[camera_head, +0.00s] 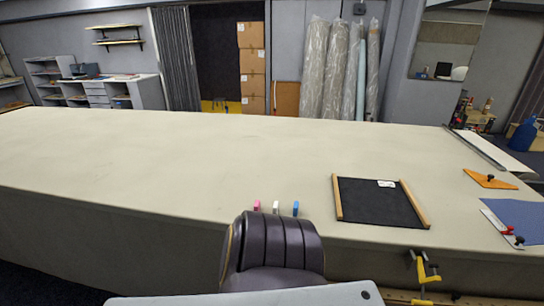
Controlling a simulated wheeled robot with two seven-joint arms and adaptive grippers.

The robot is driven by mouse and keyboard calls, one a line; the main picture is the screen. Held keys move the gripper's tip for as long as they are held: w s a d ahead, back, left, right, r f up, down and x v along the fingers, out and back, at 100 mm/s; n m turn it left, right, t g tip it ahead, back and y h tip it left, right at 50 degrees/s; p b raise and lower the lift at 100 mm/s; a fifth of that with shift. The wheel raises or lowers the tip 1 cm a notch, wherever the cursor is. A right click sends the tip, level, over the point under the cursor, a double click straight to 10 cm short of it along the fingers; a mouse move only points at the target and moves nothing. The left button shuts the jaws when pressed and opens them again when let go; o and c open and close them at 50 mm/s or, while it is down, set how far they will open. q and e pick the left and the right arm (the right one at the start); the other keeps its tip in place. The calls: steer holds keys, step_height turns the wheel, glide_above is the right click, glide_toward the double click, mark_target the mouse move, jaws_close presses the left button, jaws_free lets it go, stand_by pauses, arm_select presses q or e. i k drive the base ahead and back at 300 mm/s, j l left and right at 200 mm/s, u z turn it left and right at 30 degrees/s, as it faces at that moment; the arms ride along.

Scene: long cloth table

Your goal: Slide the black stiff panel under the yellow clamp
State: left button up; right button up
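The black stiff panel (376,205) lies flat on the table near its front edge, right of centre. A light wooden strip runs along its left side and another along its right side. A small white label sits near its far right corner. The yellow clamp (421,268) is at the front edge of the table, below and to the right of the panel. A gap shows between panel and clamp. Whether the clamp's jaw is open cannot be made out. Neither of my grippers is in view.
The long cloth-covered table (180,160) is mostly bare. Small pink (257,205), white (276,207) and blue (295,208) pieces stand near its front edge. An orange board (488,180) and a blue sheet (520,214) lie at right. A dark ribbed shape (280,245) stands before the table.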

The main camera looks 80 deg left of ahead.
mark_target(362, 201)
steer(key=u, duration=2.75)
